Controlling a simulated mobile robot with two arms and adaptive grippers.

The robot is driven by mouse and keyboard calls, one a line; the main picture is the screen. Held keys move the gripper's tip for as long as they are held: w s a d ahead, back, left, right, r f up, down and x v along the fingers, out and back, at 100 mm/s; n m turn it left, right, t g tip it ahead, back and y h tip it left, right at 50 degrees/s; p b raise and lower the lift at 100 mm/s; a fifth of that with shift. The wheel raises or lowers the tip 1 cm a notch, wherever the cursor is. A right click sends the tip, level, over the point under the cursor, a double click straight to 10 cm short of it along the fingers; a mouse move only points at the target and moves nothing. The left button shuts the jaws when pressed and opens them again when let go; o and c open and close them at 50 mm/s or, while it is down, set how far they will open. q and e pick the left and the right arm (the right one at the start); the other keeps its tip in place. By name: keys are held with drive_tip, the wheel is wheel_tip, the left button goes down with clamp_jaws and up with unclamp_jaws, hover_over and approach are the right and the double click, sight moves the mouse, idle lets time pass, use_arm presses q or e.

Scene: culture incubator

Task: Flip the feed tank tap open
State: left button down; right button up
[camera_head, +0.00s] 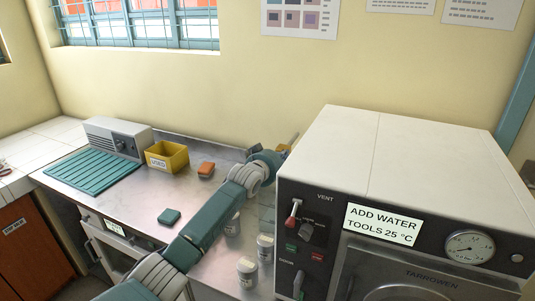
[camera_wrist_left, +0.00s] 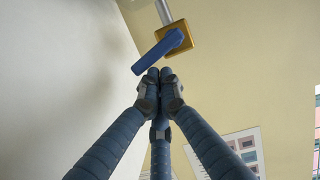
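The feed tank tap shows in the left wrist view as a brass square body (camera_wrist_left: 178,38) with a blue lever (camera_wrist_left: 160,52) that slants down to the left. A grey pipe (camera_wrist_left: 164,10) runs up from it. My left gripper (camera_wrist_left: 160,76) has its fingertips together with nothing visible between them. The tips are just below the lever; I cannot tell whether they touch it. In the head view my left arm reaches behind the incubator's left back edge, where a small yellowish part (camera_head: 284,147) shows beside the wrist. The gripper's fingers are hidden there. My right gripper is not in view.
The white-topped incubator (camera_head: 400,150) stands right of my arm, with a dark control panel. On the steel bench are a yellow USED bin (camera_head: 166,157), an orange block (camera_head: 206,169), a teal block (camera_head: 169,216), a teal mat (camera_head: 92,172) and several white-lidded jars (camera_head: 247,268).

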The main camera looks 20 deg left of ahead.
use_arm(q)
drive_tip(key=s+a+r, duration=0.2)
drive_tip(key=s+r, duration=0.4)
drive_tip(key=s, duration=0.3)
drive_tip(key=shift+s, duration=0.35)
drive_tip(key=shift+p, duration=0.3)
